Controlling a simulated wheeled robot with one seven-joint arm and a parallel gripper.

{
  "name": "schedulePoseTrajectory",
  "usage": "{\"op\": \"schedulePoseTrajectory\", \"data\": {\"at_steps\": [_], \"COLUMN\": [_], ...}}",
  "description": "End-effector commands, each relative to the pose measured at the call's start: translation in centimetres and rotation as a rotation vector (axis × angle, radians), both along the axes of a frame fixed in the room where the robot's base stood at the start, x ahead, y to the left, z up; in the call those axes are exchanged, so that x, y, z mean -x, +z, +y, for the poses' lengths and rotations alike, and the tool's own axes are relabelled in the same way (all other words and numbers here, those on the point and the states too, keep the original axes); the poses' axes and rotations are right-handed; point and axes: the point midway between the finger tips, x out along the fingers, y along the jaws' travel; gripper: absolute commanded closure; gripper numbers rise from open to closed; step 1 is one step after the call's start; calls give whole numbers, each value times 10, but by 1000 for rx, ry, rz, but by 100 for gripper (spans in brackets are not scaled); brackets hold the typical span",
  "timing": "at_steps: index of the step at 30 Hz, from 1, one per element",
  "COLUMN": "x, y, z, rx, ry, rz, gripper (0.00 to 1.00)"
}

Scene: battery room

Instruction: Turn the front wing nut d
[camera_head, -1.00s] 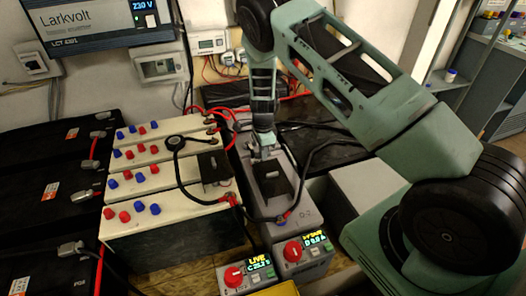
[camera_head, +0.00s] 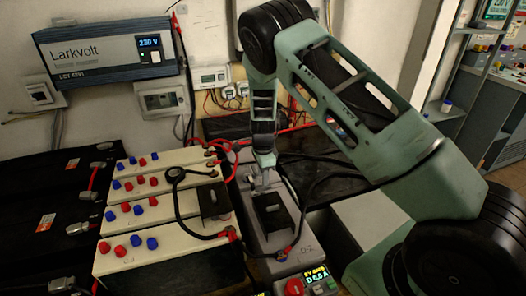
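My gripper (camera_head: 263,184) points down at the back part of a long grey battery case (camera_head: 262,241), just behind a black block (camera_head: 271,209) on its top. The fingertips are small and dark, so I cannot tell whether they are open or shut. A wing nut there is too small to make out. My gripper is well behind that end and apart from it. A control box with a red knob (camera_head: 293,287) and a lit display reading D (camera_head: 317,276) stands in front.
Cream batteries (camera_head: 160,210) with red and blue caps stand to the left, with black batteries (camera_head: 50,200) beyond. A black cable (camera_head: 178,200) loops over the cream ones. Another cable (camera_head: 310,190) runs right of the grey case. A pale box (camera_head: 372,222) stands to the right.

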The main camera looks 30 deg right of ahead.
Motion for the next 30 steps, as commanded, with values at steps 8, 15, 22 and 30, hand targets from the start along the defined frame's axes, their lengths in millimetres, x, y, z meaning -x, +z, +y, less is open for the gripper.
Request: {"op": "schedulePoseTrajectory", "data": {"at_steps": [8,15,22,30], "x": [-1,0,0,0], "y": [68,112,129,129], "z": [1,1,0,0], "rx": [-1,0,0,0], "ry": [2,2,0,0], "rz": [-5,-3,-1,0], "gripper": [67,67,67,67]}}
